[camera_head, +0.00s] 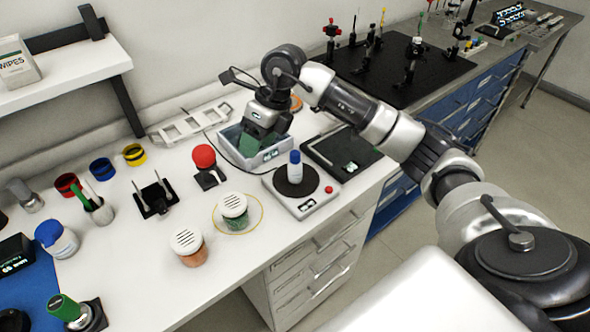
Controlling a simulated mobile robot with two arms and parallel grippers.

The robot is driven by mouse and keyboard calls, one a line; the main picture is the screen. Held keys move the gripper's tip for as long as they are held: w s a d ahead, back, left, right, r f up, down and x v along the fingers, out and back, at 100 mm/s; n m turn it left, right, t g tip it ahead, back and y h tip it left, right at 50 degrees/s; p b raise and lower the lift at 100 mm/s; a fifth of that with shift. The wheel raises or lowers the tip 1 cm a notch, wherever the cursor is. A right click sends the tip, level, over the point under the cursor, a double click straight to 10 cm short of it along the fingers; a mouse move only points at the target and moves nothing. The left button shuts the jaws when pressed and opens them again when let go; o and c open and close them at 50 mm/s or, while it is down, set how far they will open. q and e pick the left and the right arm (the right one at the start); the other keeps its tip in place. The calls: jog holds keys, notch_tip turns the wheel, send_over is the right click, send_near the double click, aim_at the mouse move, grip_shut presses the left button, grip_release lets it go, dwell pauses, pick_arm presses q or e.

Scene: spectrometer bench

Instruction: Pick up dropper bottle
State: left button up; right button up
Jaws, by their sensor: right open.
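A small white and blue bottle (295,168) stands upright on the round black plate of a white device near the bench's front edge. It looks most like the dropper bottle, though I cannot be sure. My right gripper (262,122) reaches in from the right and points down at the blue-grey tray (271,154), behind and left of the bottle. It is open and apart from the bottle. Its fingertips are hard to make out against the tray and the green item (249,145) in it. My left gripper is not in view.
Two jars with white perforated lids (233,205) (187,241) stand left of the device (305,203). A flat black device (340,150) lies to its right. A red-topped item (204,157) and a black rack (155,198) stand further left.

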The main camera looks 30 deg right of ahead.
jog(key=d+r+m+g+h, duration=0.1)
jog(key=d+r+m+h, duration=0.2)
jog(key=d, duration=0.6)
jog(key=n+h+p, duration=0.1)
send_over(295, 152)
notch_tip(295, 152, down, 5)
jog(key=shift+w+d+r, duration=0.1)
jog(key=shift+d, duration=0.05)
jog(key=shift+f+p, duration=0.5)
jog(key=shift+f, duration=0.15)
jog(key=f, duration=0.1)
jog(key=f+p, duration=0.1)
jog(key=f, duration=0.1)
jog(key=shift+s+a+f, duration=0.2)
jog(key=shift+a+f, duration=0.05)
jog(key=shift+f, duration=0.45)
grip_shut()
